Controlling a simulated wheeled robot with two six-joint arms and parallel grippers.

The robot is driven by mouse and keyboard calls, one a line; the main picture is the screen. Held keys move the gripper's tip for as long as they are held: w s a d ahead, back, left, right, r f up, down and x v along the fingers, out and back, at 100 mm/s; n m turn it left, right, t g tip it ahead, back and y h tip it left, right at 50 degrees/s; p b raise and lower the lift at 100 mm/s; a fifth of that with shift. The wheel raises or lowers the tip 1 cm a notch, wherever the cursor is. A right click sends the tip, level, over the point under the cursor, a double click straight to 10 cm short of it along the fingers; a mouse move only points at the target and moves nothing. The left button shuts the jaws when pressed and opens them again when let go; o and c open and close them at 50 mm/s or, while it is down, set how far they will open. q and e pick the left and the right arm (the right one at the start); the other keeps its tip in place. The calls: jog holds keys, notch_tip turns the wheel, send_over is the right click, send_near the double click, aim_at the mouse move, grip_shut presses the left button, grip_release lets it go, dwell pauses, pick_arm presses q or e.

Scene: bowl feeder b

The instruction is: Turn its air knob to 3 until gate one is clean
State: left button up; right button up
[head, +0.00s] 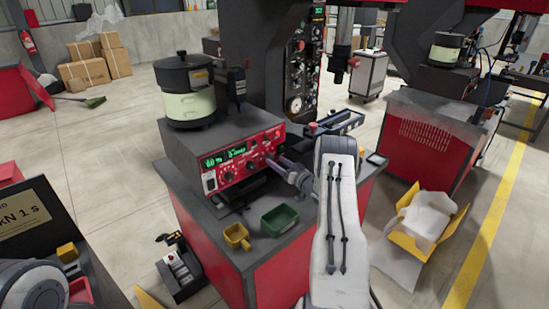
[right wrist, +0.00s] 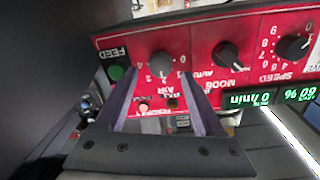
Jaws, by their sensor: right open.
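The red control panel (head: 240,158) is on the front of a grey box, with green readouts and several knobs. In the right wrist view it appears upside down. My right gripper (head: 271,161) reaches the panel from the right. In the right wrist view its open fingers (right wrist: 162,79) lie on either side of the air knob; contact is not clear. The lidded feeder bowl (head: 188,100) stands on the box. Gate one cannot be made out. My left gripper is not in view.
Beside the air knob are the green FEED button (right wrist: 116,72), the mode knob (right wrist: 229,55) and the speed knob (right wrist: 293,46). A rail (head: 335,124) lies behind my right arm.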

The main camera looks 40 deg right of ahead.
aim_at(270, 157)
jog(key=shift+w, duration=1.25)
grip_shut()
